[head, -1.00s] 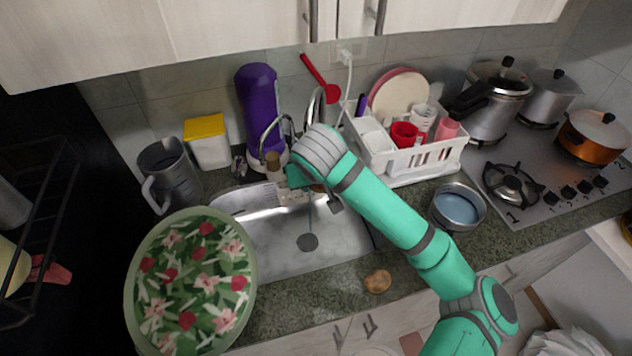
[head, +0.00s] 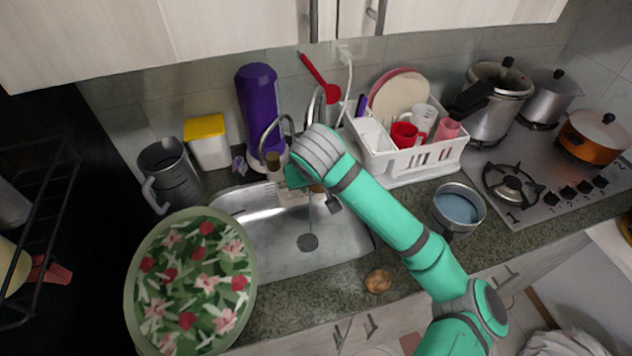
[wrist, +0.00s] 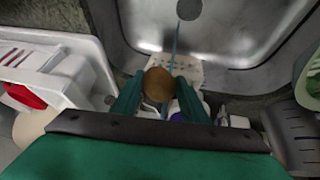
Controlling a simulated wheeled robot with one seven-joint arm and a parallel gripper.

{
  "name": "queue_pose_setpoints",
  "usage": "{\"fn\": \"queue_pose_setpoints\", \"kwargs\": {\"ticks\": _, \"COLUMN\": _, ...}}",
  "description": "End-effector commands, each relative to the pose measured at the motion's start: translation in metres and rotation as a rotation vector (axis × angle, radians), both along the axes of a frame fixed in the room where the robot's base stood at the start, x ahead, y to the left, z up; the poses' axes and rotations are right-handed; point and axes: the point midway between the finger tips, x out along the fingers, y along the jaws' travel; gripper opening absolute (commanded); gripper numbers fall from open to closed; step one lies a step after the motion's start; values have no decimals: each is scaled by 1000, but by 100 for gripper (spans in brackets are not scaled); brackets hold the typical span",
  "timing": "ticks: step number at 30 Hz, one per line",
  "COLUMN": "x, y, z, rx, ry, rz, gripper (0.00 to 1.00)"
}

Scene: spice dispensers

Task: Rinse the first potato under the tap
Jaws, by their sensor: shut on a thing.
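In the wrist view, my gripper (wrist: 158,98) is shut on a brown potato (wrist: 157,84), held between its two green fingertips. A thin blue stream of water (wrist: 174,45) runs right beside the potato; I cannot tell whether it touches it. In the head view, the stream (head: 309,215) falls into the steel sink (head: 275,235) near the drain. The curved metal tap (head: 277,122) stands behind the sink, partly hidden by my arm. Another potato (head: 377,281) lies on the counter in front of the sink.
A white dish rack (head: 415,160) with cups and plates stands right of the tap. A metal pot with bluish contents (head: 457,207) is on the counter at right. A large floral-patterned round item (head: 190,285) covers the left front. A purple bottle (head: 258,105) stands behind the sink.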

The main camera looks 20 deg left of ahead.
Motion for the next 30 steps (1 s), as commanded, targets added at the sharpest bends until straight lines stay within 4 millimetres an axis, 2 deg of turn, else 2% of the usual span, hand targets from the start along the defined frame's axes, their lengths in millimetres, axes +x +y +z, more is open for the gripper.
{"fn": "queue_pose_setpoints", "kwargs": {"ticks": 24, "x": 4, "y": -12, "z": 0, "rx": 0, "ry": 0, "rz": -1, "gripper": 17}}
{"fn": "queue_pose_setpoints", "kwargs": {"ticks": 30, "x": -3, "y": -14, "z": 0, "rx": 0, "ry": 0, "rz": 0, "gripper": 17}}
